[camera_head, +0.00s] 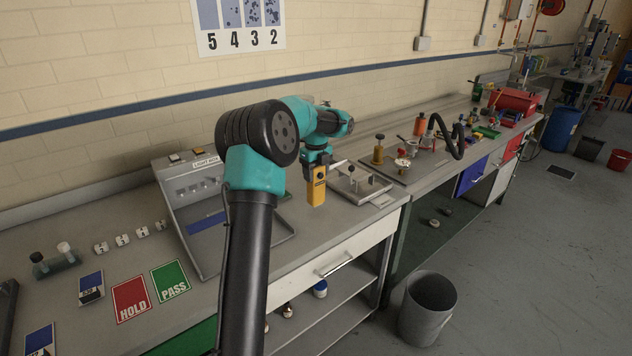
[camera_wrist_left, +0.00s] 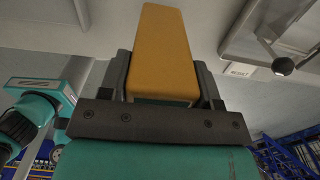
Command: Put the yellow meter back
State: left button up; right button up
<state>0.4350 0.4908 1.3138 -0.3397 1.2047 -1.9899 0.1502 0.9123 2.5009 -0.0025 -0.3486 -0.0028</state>
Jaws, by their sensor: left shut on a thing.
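The yellow meter (camera_head: 317,186) is held in my left gripper (camera_head: 317,165), above the bench between the light box and a metal fixture. In the left wrist view the yellow meter (camera_wrist_left: 162,52) sits between the two dark fingers of my left gripper (camera_wrist_left: 165,80), which press on its sides. The meter hangs down below the gripper in the head view. I cannot tell how far its lower end is above the bench. My right gripper is not in view.
The light box (camera_head: 205,185) stands left of the meter. A metal fixture (camera_head: 358,187) with knobs sits close on its right. A red HOLD card (camera_head: 131,300) and green PASS card (camera_head: 170,281) lie at front left. A grey bin (camera_head: 427,306) stands on the floor.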

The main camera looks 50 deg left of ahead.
aim_at(316, 181)
pick_arm(q)
jog(key=shift+a, duration=0.1)
jog(key=shift+w+a, duration=0.2)
jog(key=shift+w, duration=0.05)
jog(key=shift+f, duration=1.9)
jog(key=o, duration=1)
notch_tip(316, 181, up, 12)
jog(key=shift+r, duration=0.15)
jog(key=shift+d, duration=0.1)
